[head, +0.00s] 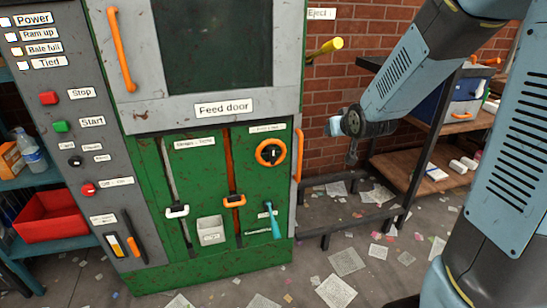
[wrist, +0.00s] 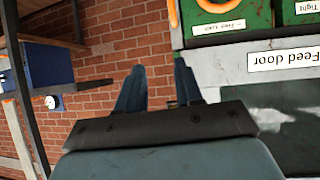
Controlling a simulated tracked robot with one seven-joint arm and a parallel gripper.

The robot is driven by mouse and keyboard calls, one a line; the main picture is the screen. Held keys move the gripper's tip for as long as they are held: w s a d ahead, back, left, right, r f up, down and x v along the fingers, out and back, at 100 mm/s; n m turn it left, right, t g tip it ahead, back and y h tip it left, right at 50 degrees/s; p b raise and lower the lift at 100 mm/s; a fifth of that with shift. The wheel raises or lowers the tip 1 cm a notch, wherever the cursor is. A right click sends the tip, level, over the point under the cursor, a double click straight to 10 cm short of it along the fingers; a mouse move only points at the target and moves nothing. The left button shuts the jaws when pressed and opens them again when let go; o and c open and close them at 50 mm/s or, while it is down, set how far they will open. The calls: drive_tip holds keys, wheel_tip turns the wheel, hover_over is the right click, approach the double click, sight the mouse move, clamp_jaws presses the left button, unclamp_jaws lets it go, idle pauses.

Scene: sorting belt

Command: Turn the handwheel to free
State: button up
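The orange handwheel (head: 270,152) is on the green front of the baler in the head view, at the upper right of the lower panel. A small label sits just above it, too small to read there. In the wrist view part of the orange wheel (wrist: 214,5) shows at the top edge, with an upside-down label that seems to read "Free" and "Lock". My gripper (head: 345,140) is in the air to the right of the machine, apart from the wheel. In the wrist view its two dark fingers (wrist: 158,75) stand apart with nothing between them.
An orange side handle (head: 298,155) stands on the machine's right edge, between my gripper and the wheel. A yellow lever (head: 326,48) sticks out above. A teal lever (head: 271,220) and an orange-gripped slide (head: 234,200) are near the wheel. A shelf rack (head: 430,165) stands at right.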

drive_tip(key=w+a+f+t+y, duration=0.1)
drive_tip(key=w+a+f, duration=0.2)
drive_tip(key=w+f, duration=0.15)
drive_tip(key=n+t+y, duration=0.3)
drive_tip(key=t+y, duration=0.1)
drive_tip(key=y, duration=0.2)
approach(274, 155)
drive_tip(key=x, duration=0.9)
drive_tip(key=shift+w+a, duration=0.1)
drive_tip(key=shift+w, duration=0.1)
